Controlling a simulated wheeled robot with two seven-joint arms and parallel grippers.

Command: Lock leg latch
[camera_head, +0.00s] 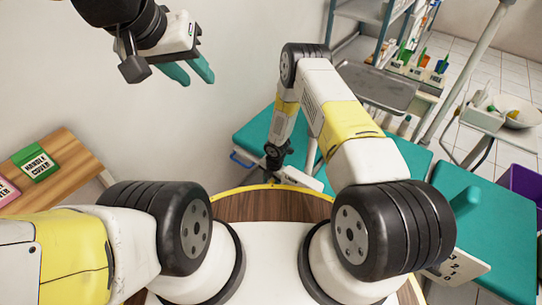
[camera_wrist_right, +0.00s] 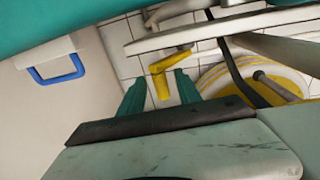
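A yellow latch lever (camera_wrist_right: 160,75) shows in the right wrist view, bent, beside pale metal leg bars (camera_wrist_right: 205,32). My right gripper (camera_wrist_right: 160,95) is open, its two teal fingers apart, with the lever in line with the gap between them. I cannot tell whether the fingers touch it. In the head view the right gripper is low beside the teal chair (camera_head: 258,130), its fingertips hidden. The latch is not visible in the head view. My left gripper (camera_head: 190,72) is open and empty, raised at the upper left near the wall.
A blue handle (camera_wrist_right: 58,70) sits on a pale panel at the left of the right wrist view. A grey tray (camera_head: 378,86) stands behind my right arm. A wooden table (camera_head: 60,175) with a green box (camera_head: 35,162) is at the left. A white bowl (camera_head: 515,113) is at the right.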

